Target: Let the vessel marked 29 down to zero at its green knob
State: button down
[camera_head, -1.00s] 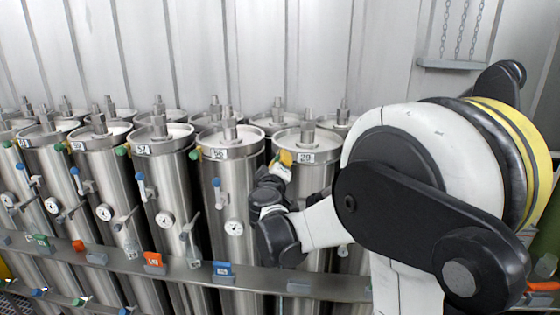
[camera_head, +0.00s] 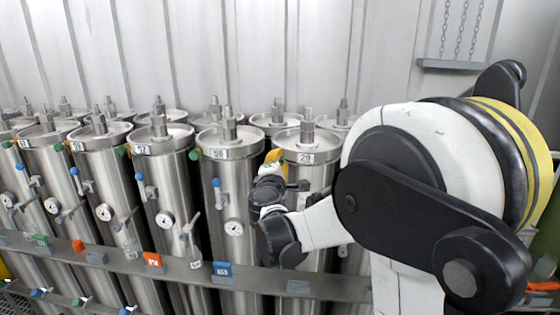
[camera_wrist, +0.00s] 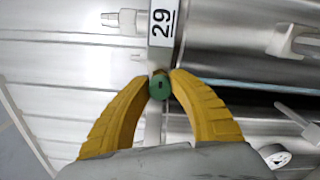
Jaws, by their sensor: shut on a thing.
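The vessel marked 29 (camera_head: 318,178) is a steel cylinder at the right end of the front row, partly hidden behind my arm. Its label 29 (camera_head: 306,158) faces out near the lid and also shows in the wrist view (camera_wrist: 162,22). The green knob (camera_wrist: 160,88) sits just below that label in the wrist view. My gripper (camera_wrist: 159,80) is shut on the green knob, with a yellow finger on either side. In the head view my gripper (camera_head: 274,156) is at the upper left edge of vessel 29, and the knob is hidden there.
The vessel marked 56 (camera_head: 232,180) stands close on the left, with a blue-handled valve (camera_head: 217,190) and a gauge (camera_head: 234,227). More vessels stand in rows to the left. A grey rail (camera_head: 120,262) with coloured tags crosses in front.

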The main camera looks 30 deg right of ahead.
jog(key=shift+n, duration=1.2)
jog(key=c, duration=1.2)
grip_release()
jog(key=shift+o, duration=0.2)
jog(key=shift+s, duration=0.1)
jog(key=v, duration=1.1)
jog(key=shift+s+a, duration=0.25)
jog(key=shift+s, duration=0.05)
